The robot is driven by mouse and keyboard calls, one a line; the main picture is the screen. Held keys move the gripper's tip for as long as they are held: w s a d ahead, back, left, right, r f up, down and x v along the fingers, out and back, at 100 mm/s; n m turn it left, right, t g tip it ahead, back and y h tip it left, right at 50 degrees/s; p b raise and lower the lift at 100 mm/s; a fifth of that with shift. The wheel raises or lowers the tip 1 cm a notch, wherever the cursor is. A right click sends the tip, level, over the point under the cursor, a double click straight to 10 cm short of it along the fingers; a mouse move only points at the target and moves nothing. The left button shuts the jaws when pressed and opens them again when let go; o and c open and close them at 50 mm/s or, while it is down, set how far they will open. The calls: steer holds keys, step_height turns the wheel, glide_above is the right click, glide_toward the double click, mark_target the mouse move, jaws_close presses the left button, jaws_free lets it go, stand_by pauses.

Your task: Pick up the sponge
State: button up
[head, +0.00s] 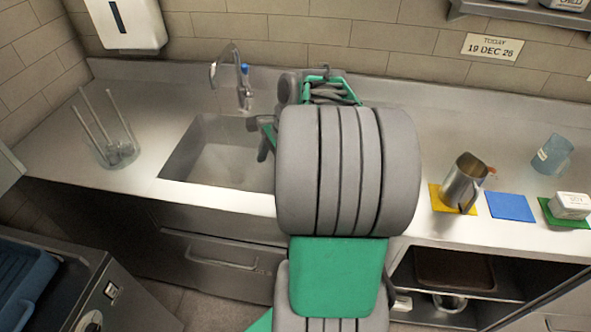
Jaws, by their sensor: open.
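I cannot make out a sponge in the head view; my arm hides part of the counter and the right side of the sink. My gripper (265,140) shows only in part, beside the arm at the right side of the sink (192,150). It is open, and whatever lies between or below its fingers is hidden.
A tap (243,88) stands behind the sink. A clear holder with rods (118,150) is at left. At right are a metal jug (464,182) on a yellow mat, a blue mat (511,207), a white labelled block (570,205) on a green mat, and a bluish cup (552,155).

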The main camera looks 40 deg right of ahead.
steer(key=o, duration=0.4)
steer(key=s+d+m, duration=0.1)
steer(key=d+m, duration=0.1)
steer(key=d, duration=0.1)
steer(key=s+d+m, duration=0.1)
steer(key=d+m, duration=0.2)
steer(key=s+d+m+p, duration=0.1)
steer(key=d+m, duration=0.1)
steer(key=d, duration=0.2)
steer(key=shift+s+r+m+t+y, duration=0.1)
steer(key=shift+s+m+t+y, duration=0.2)
steer(key=shift+s+m+y, duration=0.1)
steer(key=x, duration=0.7)
steer(key=shift+w+a+f, duration=0.1)
steer(key=shift+a+f, duration=0.05)
steer(key=shift+f, duration=0.2)
steer(key=c, duration=1.2)
